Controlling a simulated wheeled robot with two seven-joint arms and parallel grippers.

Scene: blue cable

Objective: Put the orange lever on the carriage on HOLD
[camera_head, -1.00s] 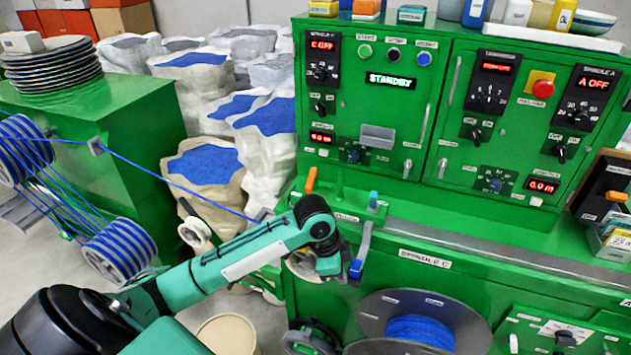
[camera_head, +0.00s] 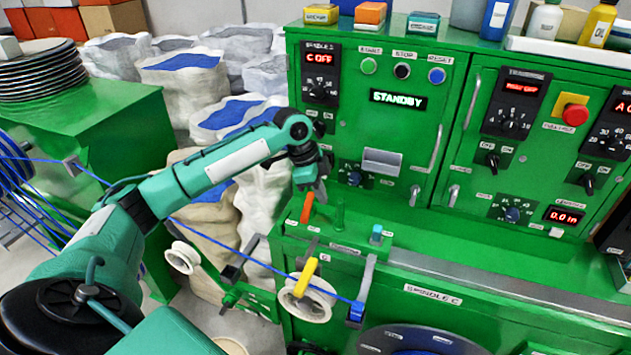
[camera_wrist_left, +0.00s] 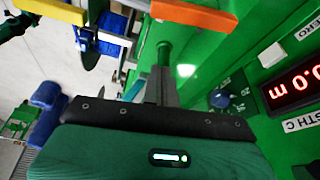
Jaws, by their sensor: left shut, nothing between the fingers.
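The orange lever (camera_head: 307,207) stands nearly upright on the green carriage (camera_head: 337,219) at the front left of the machine. It also shows at the top of the left wrist view (camera_wrist_left: 193,14). My left gripper (camera_head: 321,194) is just above and to the right of the lever, pointing down, shut and empty. Its closed fingers (camera_wrist_left: 160,86) look apart from the lever in the wrist view. The HOLD marking cannot be read in these views. My right gripper is not in view.
A yellow lever (camera_head: 305,276) sits over a pale pulley (camera_head: 307,299) below the carriage. The blue cable (camera_head: 240,262) runs past it to a blue block (camera_head: 356,312). A teal knob (camera_head: 376,233) stands to the right. The control panel (camera_head: 415,150) rises behind.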

